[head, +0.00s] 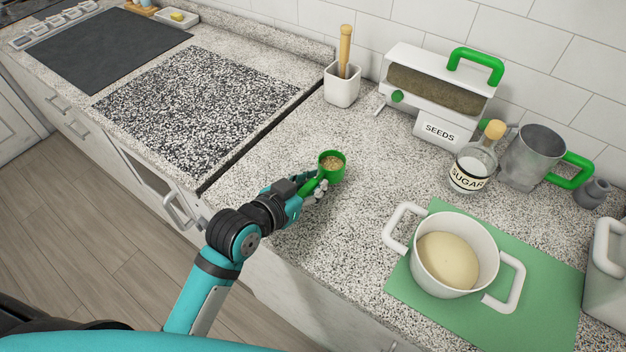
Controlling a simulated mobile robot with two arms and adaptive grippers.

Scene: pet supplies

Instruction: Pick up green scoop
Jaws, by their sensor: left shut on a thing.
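The green scoop (341,168) is in the middle of the head view. Its round cup faces up and holds brownish grains that look like seeds. My left gripper (317,188) is shut on the scoop's handle, at the front edge of the speckled countertop. Whether the scoop touches the counter or hangs just above it, I cannot tell. My right gripper does not show.
A seed dispenser (437,132) marked SEEDS stands at the back, with a sugar jar (461,180) and a metal jug (528,153) to its right. A white pot (489,238) with dough sits on a green mat (425,303). The counter left of the pot is clear.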

